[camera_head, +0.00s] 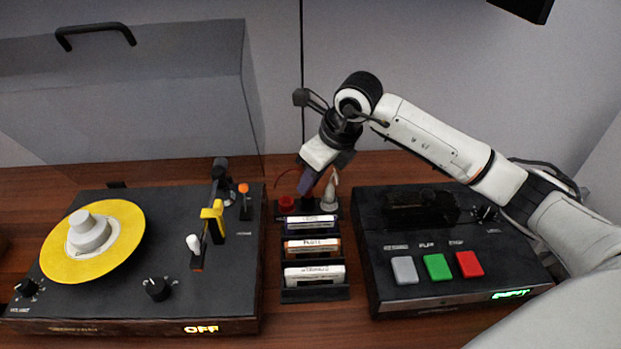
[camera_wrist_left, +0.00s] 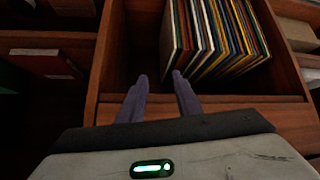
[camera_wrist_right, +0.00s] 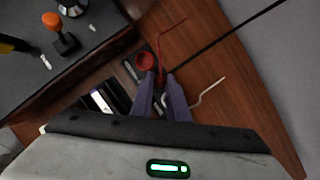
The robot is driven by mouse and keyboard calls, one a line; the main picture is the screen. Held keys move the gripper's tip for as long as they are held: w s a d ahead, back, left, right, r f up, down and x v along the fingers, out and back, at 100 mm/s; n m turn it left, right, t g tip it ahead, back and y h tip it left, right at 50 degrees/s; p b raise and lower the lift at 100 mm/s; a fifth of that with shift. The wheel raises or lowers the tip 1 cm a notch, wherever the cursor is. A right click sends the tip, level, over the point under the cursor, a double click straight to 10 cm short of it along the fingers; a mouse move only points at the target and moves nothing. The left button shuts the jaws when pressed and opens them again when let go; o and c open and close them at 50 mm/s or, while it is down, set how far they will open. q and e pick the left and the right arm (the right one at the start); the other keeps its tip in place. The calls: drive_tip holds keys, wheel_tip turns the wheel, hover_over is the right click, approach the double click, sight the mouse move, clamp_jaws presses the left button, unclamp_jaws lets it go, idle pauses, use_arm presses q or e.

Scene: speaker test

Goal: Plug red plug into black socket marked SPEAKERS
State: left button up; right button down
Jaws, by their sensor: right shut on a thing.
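My right gripper (camera_head: 305,187) points down behind the cartridge rack, between the turntable and the player. In the right wrist view its fingers (camera_wrist_right: 160,82) are shut on the small red plug (camera_wrist_right: 159,74), which they mostly hide. A thin red cable (camera_wrist_right: 172,27) runs up from it. A white plug-like piece (camera_head: 329,196) stands just right of the gripper, and a white cable (camera_wrist_right: 210,90) shows beside the fingers. I cannot make out a socket marked SPEAKERS. My left gripper (camera_wrist_left: 160,82) is open and empty, in front of a shelf of records.
The turntable (camera_head: 160,280) with a yellow record is at left, the player (camera_head: 440,300) with coloured buttons at right. A rack (camera_head: 315,295) of labelled cartridges stands between them. A red round piece (camera_head: 287,203) is left of my right gripper. Wooden tabletop behind is mostly bare.

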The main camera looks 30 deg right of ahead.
drive_tip(key=shift+f+b, duration=0.7)
drive_tip(key=shift+f, duration=0.2)
idle(0.4)
drive_tip(key=c, duration=1.2)
unclamp_jaws()
drive_tip(key=shift+r, duration=0.1)
drive_tip(key=shift+r+p, duration=1.7)
drive_tip(key=shift+r, duration=0.75)
